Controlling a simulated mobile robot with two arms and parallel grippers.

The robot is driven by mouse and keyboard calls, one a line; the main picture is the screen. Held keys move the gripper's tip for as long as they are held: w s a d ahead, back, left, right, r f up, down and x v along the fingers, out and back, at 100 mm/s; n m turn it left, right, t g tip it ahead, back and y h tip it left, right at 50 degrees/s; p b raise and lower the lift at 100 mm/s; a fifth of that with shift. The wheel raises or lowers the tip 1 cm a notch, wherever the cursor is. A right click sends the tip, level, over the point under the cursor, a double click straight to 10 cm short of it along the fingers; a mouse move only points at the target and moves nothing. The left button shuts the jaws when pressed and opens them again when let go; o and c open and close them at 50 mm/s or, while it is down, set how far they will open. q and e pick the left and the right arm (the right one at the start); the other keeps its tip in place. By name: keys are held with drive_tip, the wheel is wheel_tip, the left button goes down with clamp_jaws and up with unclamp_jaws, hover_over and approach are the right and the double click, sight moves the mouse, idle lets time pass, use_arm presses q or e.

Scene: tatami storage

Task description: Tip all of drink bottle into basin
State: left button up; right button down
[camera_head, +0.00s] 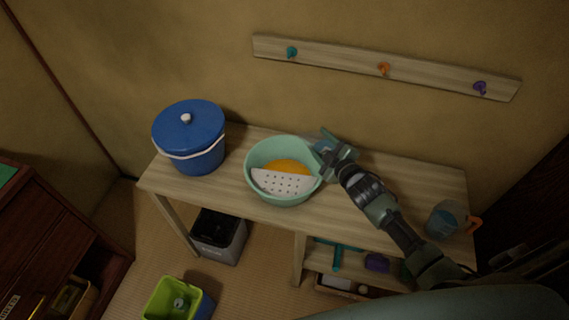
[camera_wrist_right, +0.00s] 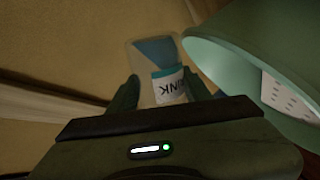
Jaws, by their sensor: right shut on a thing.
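The green basin (camera_head: 263,193) stands on the wooden table, with orange contents and a white perforated piece in it; its rim (camera_wrist_right: 216,61) also shows at the right of the right wrist view. My right gripper (camera_head: 332,152) is at the basin's right rim. In the right wrist view my right gripper (camera_wrist_right: 165,92) is shut on the drink bottle (camera_wrist_right: 168,86), a clear bottle with a label whose letters appear upside down. The bottle is close beside the basin; in the head view the gripper mostly hides it. My left gripper is not in view.
A blue lidded bucket (camera_head: 190,137) stands left of the basin on the table (camera_head: 232,190). A clear jug with an orange handle (camera_head: 446,219) is at the right end. A hook rail (camera_head: 335,65) is on the wall. Bins (camera_head: 219,236) stand below.

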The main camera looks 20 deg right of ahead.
drive_tip(key=shift+d+f, duration=0.1)
drive_tip(key=shift+f, duration=0.15)
drive_tip(key=shift+d+f+n+h, duration=0.1)
drive_tip(key=shift+d+n+h, duration=0.2)
drive_tip(key=shift+n, duration=0.6)
drive_tip(key=shift+d+r+n+h, duration=0.15)
drive_tip(key=shift+r+n+h, duration=0.15)
drive_tip(key=shift+r+n, duration=0.35)
idle(0.6)
drive_tip(key=shift+a+n+g+h, duration=0.3)
drive_tip(key=shift+a+n+h, duration=0.1)
drive_tip(key=shift+a+n, duration=0.3)
idle(0.5)
drive_tip(key=shift+f+n+h, duration=0.15)
drive_tip(key=shift+n+h, duration=0.25)
drive_tip(key=shift+n, duration=0.55)
idle(0.7)
drive_tip(key=shift+w+a+f+n+h, duration=0.1)
drive_tip(key=shift+a+n+h, duration=0.3)
drive_tip(key=shift+n, duration=0.6)
idle(1.2)
drive_tip(key=shift+d+m+y, duration=0.4)
drive_tip(key=shift+m, duration=0.6)
drive_tip(key=shift+d+m+y, duration=0.1)
drive_tip(key=shift+m+y, duration=0.2)
drive_tip(key=shift+m, duration=0.2)
